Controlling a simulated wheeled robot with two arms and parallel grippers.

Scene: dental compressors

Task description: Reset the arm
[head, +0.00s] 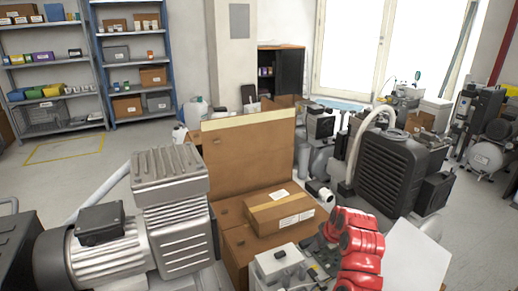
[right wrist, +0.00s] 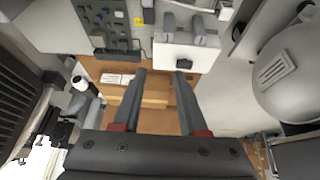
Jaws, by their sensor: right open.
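My right gripper (right wrist: 160,75) shows in the right wrist view with its two dark fingers apart and nothing between them. Beyond the fingers is a cardboard box with a white label (right wrist: 154,97); the fingers cover part of it. In the head view this closed box (head: 280,211) lies on larger cardboard at the centre. My left gripper is not in view.
A grey ribbed compressor (head: 175,225) stands at the left, a black finned unit (head: 388,170) at the right. A white switch box (head: 276,266) sits near the front, and it also shows in the right wrist view (right wrist: 186,52). Shelves (head: 131,62) stand behind; open floor lies at left.

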